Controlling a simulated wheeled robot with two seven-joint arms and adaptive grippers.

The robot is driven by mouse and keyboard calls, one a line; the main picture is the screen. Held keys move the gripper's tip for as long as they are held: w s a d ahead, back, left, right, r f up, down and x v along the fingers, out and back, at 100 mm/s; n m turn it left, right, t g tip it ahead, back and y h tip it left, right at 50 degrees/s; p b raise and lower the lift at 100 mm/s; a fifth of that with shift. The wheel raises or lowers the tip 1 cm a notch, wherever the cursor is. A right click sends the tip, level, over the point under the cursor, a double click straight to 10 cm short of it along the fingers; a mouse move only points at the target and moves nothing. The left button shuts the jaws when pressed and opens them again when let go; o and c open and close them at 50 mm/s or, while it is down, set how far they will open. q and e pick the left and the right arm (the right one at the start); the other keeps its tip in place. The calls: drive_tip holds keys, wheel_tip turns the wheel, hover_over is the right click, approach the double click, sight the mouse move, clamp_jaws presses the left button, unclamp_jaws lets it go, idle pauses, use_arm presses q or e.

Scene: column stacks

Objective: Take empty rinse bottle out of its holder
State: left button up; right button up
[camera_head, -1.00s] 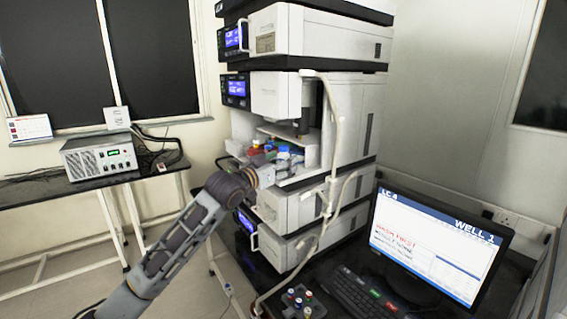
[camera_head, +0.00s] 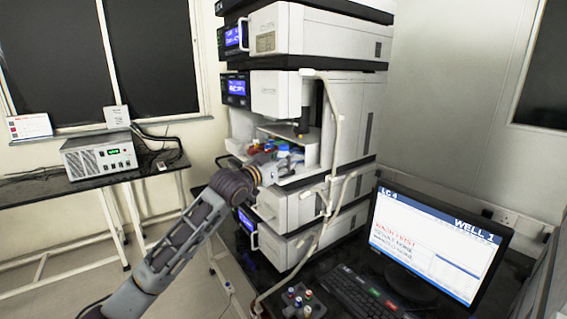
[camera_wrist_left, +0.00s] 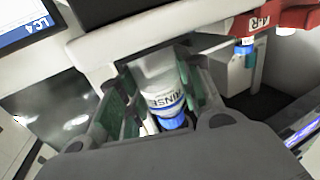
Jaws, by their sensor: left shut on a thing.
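The rinse bottle (camera_wrist_left: 160,88), clear with a white RINSE label and a blue cap (camera_wrist_left: 174,122), sits between the green-padded fingers of my left gripper (camera_wrist_left: 165,95) in the left wrist view. The gripper is shut on it. Its far end runs under a pale edge, and I cannot tell whether it is still in its holder. In the head view my left gripper (camera_head: 264,157) is in the open bay of the instrument stack, among small coloured items that hide its fingertips. My right gripper is not in view.
The white instrument stack (camera_head: 345,115) rises around the bay, with a pale tube (camera_head: 338,120) down its front corner. A monitor (camera_head: 435,240) and keyboard (camera_head: 350,290) stand right.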

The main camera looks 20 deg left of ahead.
sight(281, 151)
use_arm(q)
drive_tip(key=shift+r, duration=1.8)
drive_tip(key=shift+v, duration=1.15)
drive_tip(key=b+v, duration=0.2)
drive_tip(key=v, duration=1.3)
drive_tip(key=shift+s+a, duration=0.15)
drive_tip(key=shift+s, duration=0.15)
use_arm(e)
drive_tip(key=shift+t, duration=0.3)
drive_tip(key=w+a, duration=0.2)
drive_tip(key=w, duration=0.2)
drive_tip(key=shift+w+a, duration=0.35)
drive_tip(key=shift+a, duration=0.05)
